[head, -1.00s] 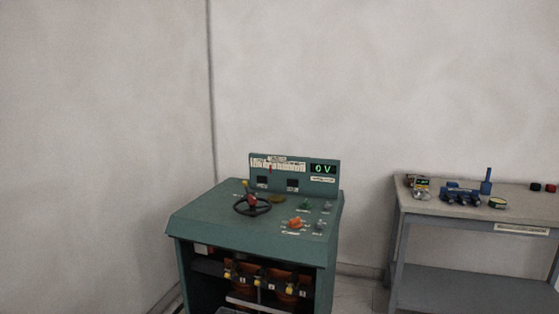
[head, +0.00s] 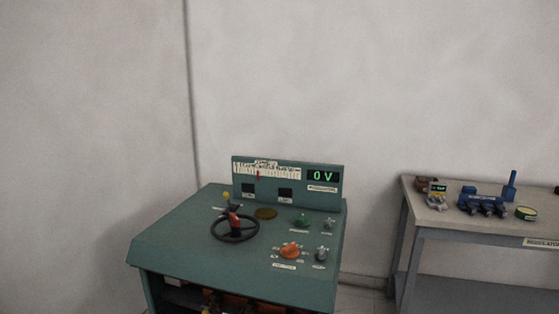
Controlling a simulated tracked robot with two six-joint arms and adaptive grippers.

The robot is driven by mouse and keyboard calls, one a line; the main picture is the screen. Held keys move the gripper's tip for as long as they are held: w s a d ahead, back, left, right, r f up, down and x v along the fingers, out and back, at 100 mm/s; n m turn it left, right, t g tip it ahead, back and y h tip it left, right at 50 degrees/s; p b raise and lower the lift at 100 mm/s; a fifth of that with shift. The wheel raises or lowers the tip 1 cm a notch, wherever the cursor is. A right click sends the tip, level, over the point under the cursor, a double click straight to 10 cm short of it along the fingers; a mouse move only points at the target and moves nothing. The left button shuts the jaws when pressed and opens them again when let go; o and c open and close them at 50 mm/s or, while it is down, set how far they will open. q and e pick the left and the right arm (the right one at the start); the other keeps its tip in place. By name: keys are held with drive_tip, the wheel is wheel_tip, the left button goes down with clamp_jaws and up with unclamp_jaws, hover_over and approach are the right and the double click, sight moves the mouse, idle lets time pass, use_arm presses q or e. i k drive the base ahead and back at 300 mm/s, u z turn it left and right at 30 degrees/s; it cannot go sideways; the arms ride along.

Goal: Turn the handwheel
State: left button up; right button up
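The handwheel (head: 235,238) is a black ring with a red part at its hub. It lies on the left part of the sloped top of a green control console (head: 180,243). A small yellow knob (head: 226,196) stands just behind it. The display (head: 323,176) on the console's back panel reads 0 V in green. A scale with a red pointer (head: 258,175) is left of the display. Neither of my grippers shows in the head view.
An orange knob (head: 291,250), a green knob (head: 302,220) and grey knobs sit right of the handwheel. A grey side table (head: 450,222) at the right holds blue parts (head: 484,205) and small items. A wall is close behind, with a corner at left.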

sight(233, 219)
drive_tip(key=u, duration=0.15)
drive_tip(key=i, duration=0.75)
drive_tip(key=u, duration=0.5)
drive_tip(key=i, duration=0.5)
drive_tip(key=u, duration=0.15)
drive_tip(key=k, duration=0.85)
drive_tip(key=u, duration=0.45)
